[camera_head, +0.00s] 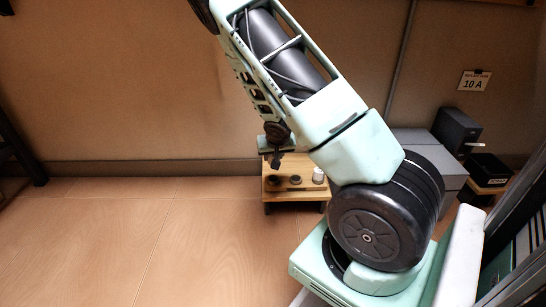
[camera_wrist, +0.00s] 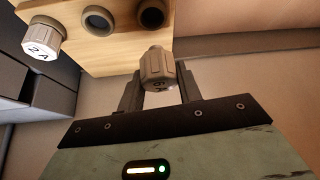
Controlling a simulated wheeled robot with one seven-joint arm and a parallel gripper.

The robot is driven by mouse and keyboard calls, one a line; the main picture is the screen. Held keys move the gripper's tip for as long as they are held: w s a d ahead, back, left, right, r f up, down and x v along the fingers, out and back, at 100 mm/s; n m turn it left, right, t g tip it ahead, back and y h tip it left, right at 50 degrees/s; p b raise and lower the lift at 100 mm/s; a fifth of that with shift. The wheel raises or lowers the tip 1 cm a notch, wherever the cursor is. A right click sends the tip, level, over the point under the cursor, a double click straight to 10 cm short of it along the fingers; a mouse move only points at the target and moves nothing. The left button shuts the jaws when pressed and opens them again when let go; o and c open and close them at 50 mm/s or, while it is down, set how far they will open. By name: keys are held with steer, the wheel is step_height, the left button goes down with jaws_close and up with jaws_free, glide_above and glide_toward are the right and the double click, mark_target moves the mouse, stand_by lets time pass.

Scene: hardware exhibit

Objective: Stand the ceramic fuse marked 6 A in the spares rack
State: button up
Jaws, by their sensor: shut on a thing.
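My gripper (camera_wrist: 158,85) is shut on a grey-beige ribbed ceramic fuse (camera_wrist: 158,68). The fuse has a small dark mark on its end that I cannot read surely. A pale wooden rack (camera_wrist: 125,52) lies just beyond it in the wrist view. The rack has two dark round sockets that look empty and a fuse marked 2 A (camera_wrist: 42,40) standing at one end. In the head view my gripper (camera_head: 276,163) is over the back left of the rack (camera_head: 288,196), and the white-topped fuse (camera_head: 318,175) stands at its right. The held fuse is hard to make out there.
Right of the rack, partly behind my arm, is a grey cabinet (camera_head: 432,157). A black box (camera_head: 456,128) and a black tray (camera_head: 489,168) stand farther right. The floor left of the rack is clear.

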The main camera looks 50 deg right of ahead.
steer(key=shift+f+b, duration=1.75)
steer(key=shift+f, duration=0.65)
steer(key=shift+f, duration=1.1)
stand_by(1.5)
steer(key=o, duration=1.5)
steer(key=shift+r, duration=0.1)
steer(key=shift+r+p, duration=3.45)
steer(key=shift+p, duration=0.3)
